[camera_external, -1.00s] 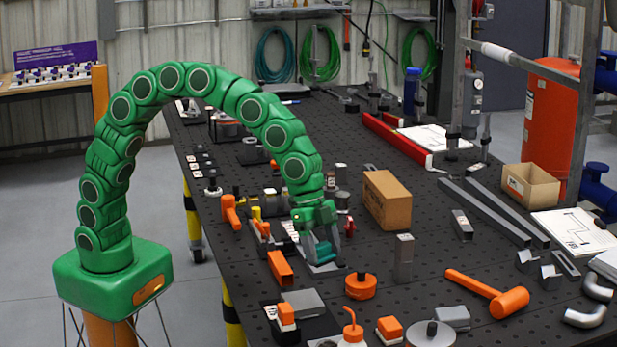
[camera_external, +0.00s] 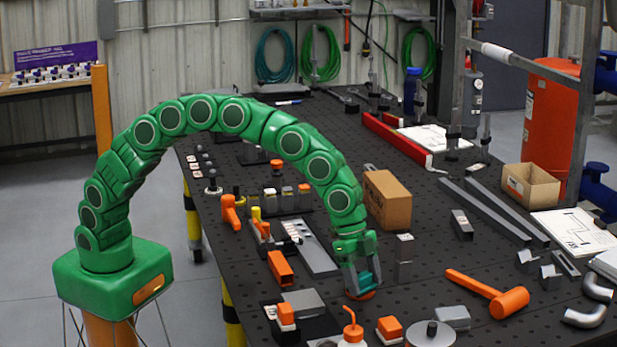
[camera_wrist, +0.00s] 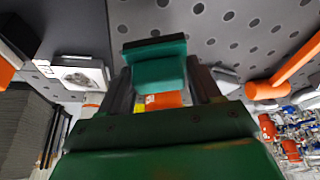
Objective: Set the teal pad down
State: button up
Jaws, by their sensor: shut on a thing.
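The teal pad (camera_wrist: 158,72) is a small block held between the two dark fingers of my gripper (camera_wrist: 160,88) in the wrist view. In the external view my gripper (camera_external: 362,280) points down over the right part of the dark perforated table (camera_external: 400,258), with the teal pad (camera_external: 366,277) showing between its fingers. An orange round part (camera_external: 362,295) is mostly hidden behind and below my gripper. I cannot tell whether the pad touches anything under it.
A grey block (camera_external: 403,257) stands just right of my gripper, with a cardboard box (camera_external: 387,199) behind it. An orange mallet (camera_external: 490,295) lies to the right. Orange blocks (camera_external: 281,267) and a grey plate (camera_external: 309,250) lie left. An orange bottle (camera_external: 352,330) stands in front.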

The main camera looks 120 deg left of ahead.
aim_at(367, 273)
jog(key=shift+w+a+f, duration=0.1)
jog(key=shift+w+f, duration=0.7)
jog(key=shift+f, duration=0.2)
jog(key=shift+w+f, duration=0.8)
jog(key=shift+f, duration=1.6)
jog(key=shift+f, duration=0.1)
jog(key=o, duration=1.1)
jog(key=shift+c, duration=0.2)
jog(key=v, duration=1.2)
